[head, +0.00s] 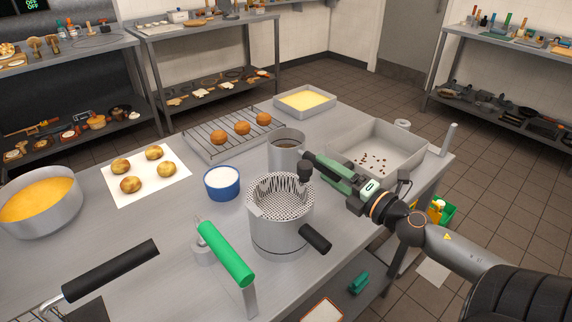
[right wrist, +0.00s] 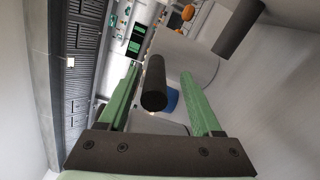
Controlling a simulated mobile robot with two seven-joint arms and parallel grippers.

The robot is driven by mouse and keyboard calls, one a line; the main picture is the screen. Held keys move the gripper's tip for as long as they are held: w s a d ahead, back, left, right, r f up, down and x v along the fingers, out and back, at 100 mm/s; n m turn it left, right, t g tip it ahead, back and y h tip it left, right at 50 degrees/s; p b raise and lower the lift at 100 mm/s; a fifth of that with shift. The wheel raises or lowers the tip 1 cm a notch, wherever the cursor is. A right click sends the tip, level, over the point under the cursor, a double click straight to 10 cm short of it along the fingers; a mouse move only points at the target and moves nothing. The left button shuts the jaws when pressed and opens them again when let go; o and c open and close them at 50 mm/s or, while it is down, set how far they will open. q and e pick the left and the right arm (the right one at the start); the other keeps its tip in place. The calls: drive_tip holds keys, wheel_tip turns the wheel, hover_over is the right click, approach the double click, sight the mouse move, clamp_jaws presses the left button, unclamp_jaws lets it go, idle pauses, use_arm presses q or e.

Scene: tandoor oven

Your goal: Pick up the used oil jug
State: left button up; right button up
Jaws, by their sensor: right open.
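The used oil jug (head: 286,150) is a metal cylinder with brown liquid inside, upright on the steel table behind the perforated basket pot. Its short dark handle (head: 305,172) sticks out toward my right gripper (head: 309,163). The right gripper is open, with its green fingers at the handle. In the right wrist view, the dark handle (right wrist: 154,85) lies between the open fingers (right wrist: 160,74), with the jug's metal wall (right wrist: 185,60) beyond. I cannot tell whether a finger touches it. The left gripper is not in view.
The perforated basket pot (head: 280,218) with a black handle (head: 315,238) stands close in front. A blue bowl (head: 222,184) is left, a rectangular pan (head: 407,158) right, and a wire rack (head: 200,143) with fried balls behind. A green-handled tool (head: 226,254) is at the front.

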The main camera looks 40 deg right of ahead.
sight(308, 156)
drive_tip(key=shift+w+a+r+p, duration=0.1)
drive_tip(key=shift+w+a, duration=0.05)
drive_tip(key=shift+w, duration=0.55)
drive_tip(key=shift+w+a+r+p, duration=0.1)
drive_tip(key=shift+w, duration=0.65)
drive_tip(key=shift+w+a+r+p, duration=0.1)
drive_tip(key=shift+w+a, duration=0.05)
drive_tip(key=shift+w, duration=0.55)
drive_tip(key=shift+f, duration=0.1)
clamp_jaws()
drive_tip(key=shift+r, duration=0.2)
